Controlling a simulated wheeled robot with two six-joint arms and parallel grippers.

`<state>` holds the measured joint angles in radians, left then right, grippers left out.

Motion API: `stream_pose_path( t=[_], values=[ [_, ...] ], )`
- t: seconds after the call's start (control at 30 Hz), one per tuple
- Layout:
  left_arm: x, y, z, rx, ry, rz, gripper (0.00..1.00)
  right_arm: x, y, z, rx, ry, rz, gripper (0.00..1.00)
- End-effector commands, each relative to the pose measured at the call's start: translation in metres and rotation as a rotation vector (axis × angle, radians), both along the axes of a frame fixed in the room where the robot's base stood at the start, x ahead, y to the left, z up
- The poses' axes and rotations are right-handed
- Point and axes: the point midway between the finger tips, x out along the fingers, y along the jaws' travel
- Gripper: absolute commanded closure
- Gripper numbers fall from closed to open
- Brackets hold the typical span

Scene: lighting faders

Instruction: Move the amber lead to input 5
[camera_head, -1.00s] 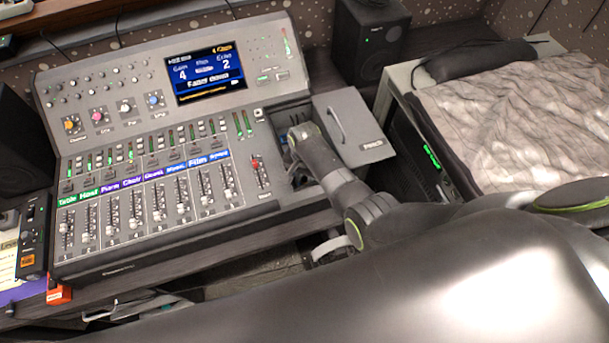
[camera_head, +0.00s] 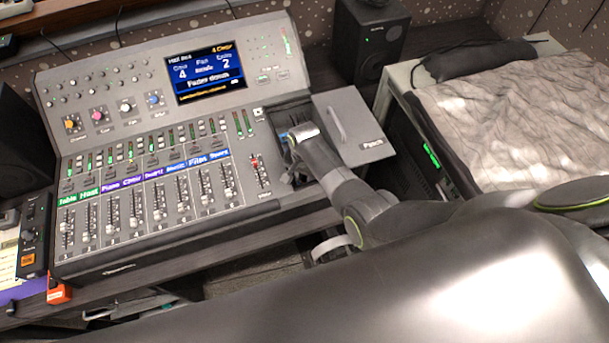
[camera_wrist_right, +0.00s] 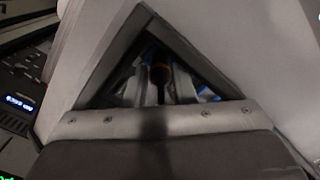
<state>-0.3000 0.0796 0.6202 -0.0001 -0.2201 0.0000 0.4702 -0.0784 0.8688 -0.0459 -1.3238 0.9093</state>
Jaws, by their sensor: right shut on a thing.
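In the head view my right gripper (camera_head: 288,142) reaches into the open patch bay (camera_head: 290,112) at the right end of the mixing console. The arm hides most of the bay, and the input numbers cannot be read. Blue bits show on either side of the fingers. I cannot tell whether the plug sits in a socket. My left gripper is not in view.
The console (camera_head: 130,262) carries a row of faders under coloured labels and a lit screen (camera_head: 205,73). The bay's grey lid (camera_head: 360,135) lies open to the right. A speaker (camera_head: 370,42) stands behind, and a cloth-covered case (camera_head: 520,110) is at the right.

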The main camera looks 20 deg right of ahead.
Motion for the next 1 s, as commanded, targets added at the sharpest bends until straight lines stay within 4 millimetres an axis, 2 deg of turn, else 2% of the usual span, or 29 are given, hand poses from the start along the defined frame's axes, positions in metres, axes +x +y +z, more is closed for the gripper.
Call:
stream_pose_path(
  t=[0.47,0.5,0.7,1.0],
  values=[
    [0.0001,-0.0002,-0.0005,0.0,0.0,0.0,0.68,-0.002,-0.0002,-0.0045,0.0,0.003,-0.001,1.0],
    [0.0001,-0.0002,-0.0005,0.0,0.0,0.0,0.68,-0.0022,-0.0003,-0.0047,0.0,0.003,-0.001,0.75],
    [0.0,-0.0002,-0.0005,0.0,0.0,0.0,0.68,-0.0017,-0.0002,-0.0043,0.001,0.002,-0.001,0.51],
    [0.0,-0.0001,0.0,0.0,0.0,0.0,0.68,-0.0008,-0.0001,-0.0019,0.0,0.0,0.0,0.51]
  ],
)
